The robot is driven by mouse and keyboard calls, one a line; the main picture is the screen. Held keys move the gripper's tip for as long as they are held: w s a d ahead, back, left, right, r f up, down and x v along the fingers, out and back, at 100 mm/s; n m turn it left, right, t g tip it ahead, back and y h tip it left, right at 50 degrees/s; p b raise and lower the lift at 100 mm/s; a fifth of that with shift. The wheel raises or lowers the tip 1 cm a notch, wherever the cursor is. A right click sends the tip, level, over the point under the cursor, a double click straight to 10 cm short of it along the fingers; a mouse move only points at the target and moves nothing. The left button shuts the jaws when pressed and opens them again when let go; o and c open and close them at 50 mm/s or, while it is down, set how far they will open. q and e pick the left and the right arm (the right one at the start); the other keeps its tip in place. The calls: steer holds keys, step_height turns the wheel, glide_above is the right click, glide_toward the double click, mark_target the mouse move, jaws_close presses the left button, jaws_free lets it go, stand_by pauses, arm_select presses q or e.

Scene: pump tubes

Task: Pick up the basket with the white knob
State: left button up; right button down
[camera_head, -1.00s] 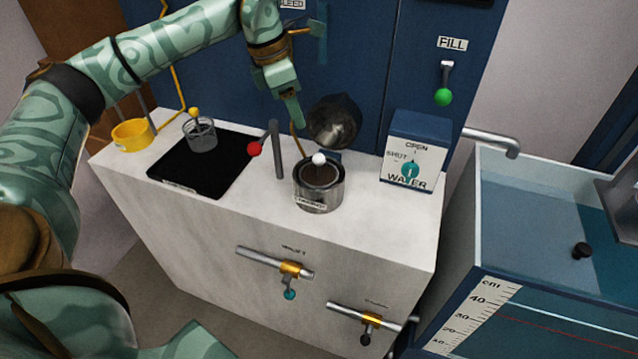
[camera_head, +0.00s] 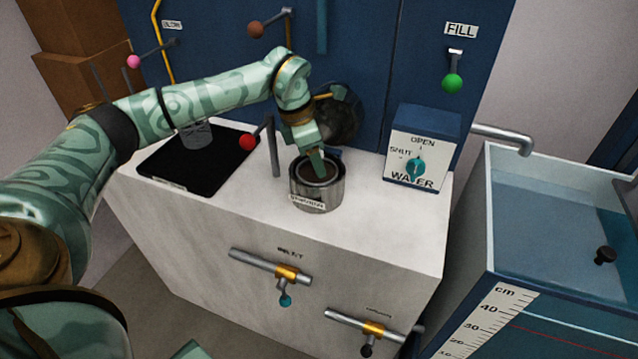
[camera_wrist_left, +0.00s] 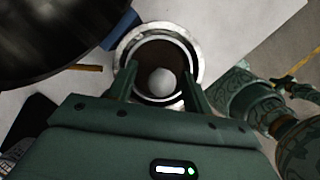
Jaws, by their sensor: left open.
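The white knob (camera_wrist_left: 162,82) of the basket shows in the left wrist view, inside the round metal pot. The basket's body sits down in the pot, its dark inside (camera_wrist_left: 150,55) partly visible. My left gripper (camera_wrist_left: 158,78) is open, with one finger on each side of the knob. In the head view my left gripper (camera_head: 316,165) reaches down over the metal pot (camera_head: 317,190) and hides the knob. I cannot tell whether the fingers touch the knob. My right gripper is not in view.
A dark round lid (camera_head: 338,115) stands tilted behind the pot. A red-knobbed lever (camera_head: 247,142) is just left of it, and the water control box (camera_head: 420,155) is to the right. A black mat (camera_head: 200,175) lies at the counter's left. A tank (camera_head: 560,215) stands at far right.

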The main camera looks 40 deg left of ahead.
arm_select(q)
steer(key=shift+r, duration=0.1)
jaws_close()
